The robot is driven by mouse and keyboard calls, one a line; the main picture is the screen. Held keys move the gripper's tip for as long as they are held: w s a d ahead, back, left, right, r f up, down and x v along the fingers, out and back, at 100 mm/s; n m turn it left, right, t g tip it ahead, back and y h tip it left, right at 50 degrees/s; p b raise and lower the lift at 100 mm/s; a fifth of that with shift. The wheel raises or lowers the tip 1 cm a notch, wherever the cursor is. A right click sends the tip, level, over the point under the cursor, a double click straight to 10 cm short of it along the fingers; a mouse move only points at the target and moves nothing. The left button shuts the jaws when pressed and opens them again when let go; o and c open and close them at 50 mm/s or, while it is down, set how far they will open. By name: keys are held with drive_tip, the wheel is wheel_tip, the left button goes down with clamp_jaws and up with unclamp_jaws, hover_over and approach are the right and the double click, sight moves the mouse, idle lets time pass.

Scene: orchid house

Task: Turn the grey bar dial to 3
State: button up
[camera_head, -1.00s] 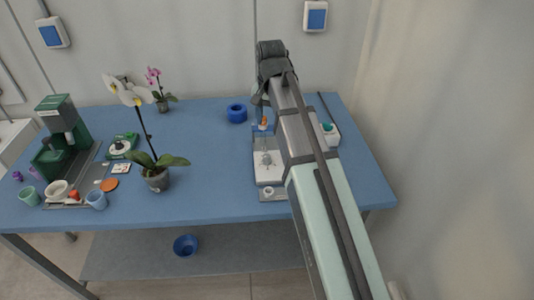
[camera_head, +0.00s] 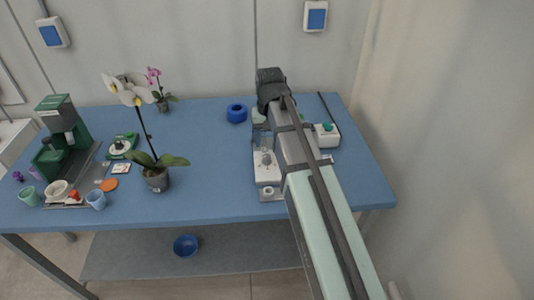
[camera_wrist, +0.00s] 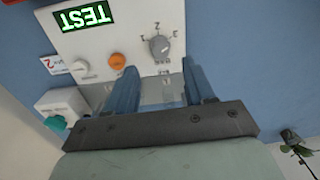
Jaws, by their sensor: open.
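The grey bar dial (camera_wrist: 160,46) sits on the white panel of a device (camera_wrist: 95,35), with printed marks including 1, 2 and 3 around it. In the head view my arm largely hides the gripper and the dial.
An orange knob (camera_wrist: 117,61), a white knob (camera_wrist: 81,65) and a green TEST display (camera_wrist: 83,16) are on the same panel. A box with a teal knob (camera_wrist: 56,122) stands beside it.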

sight(267, 156)
drive_tip(key=shift+a+f, duration=0.1)
drive_tip(key=shift+f, duration=3.15)
drive_tip(key=shift+c, duration=0.4)
clamp_jaws()
